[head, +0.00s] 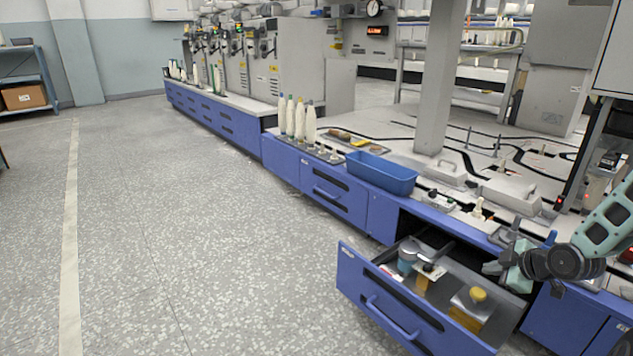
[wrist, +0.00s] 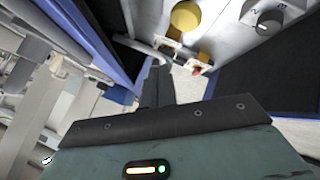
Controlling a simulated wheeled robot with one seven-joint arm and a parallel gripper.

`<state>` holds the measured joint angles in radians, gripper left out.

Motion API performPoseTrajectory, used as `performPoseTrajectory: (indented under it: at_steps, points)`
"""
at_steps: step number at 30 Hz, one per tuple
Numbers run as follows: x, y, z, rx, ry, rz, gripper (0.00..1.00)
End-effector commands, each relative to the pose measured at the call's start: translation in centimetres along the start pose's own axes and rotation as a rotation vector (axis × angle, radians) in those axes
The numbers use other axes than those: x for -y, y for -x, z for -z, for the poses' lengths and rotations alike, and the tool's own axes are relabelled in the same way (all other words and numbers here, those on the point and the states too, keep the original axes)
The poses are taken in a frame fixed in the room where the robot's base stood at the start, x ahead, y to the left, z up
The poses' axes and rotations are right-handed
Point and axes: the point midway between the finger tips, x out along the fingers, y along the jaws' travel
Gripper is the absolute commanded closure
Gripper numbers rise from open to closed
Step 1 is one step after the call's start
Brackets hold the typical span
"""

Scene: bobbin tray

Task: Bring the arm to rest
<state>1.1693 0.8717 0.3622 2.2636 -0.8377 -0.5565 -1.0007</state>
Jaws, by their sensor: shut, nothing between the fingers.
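My arm reaches in from the right edge of the head view. My gripper (head: 496,267) is shut and empty, by the right end of the open drawer (head: 392,318). I cannot tell its exact height over the drawer. In the wrist view, my gripper's dark fingers (wrist: 156,85) are together with nothing held between them. A yellow round-topped thing (wrist: 186,16) and part of a grey panel with a dial show beyond them.
The open blue drawer juts into the aisle and holds several small items, one with a yellow knob (head: 478,295). A blue bin (head: 382,174) and white bobbins (head: 300,118) stand on the counter. The speckled floor at left is clear.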

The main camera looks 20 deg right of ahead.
Motion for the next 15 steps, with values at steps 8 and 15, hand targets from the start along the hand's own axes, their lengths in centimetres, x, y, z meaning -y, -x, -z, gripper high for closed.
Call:
performPoseTrajectory:
  at_steps: [8,15]
  points:
    - [0.2,1.0,7.8,0.049,-0.002,0.115,1.00]
    - [3.9,5.3,21.1,0.185,-0.044,0.282,1.00]
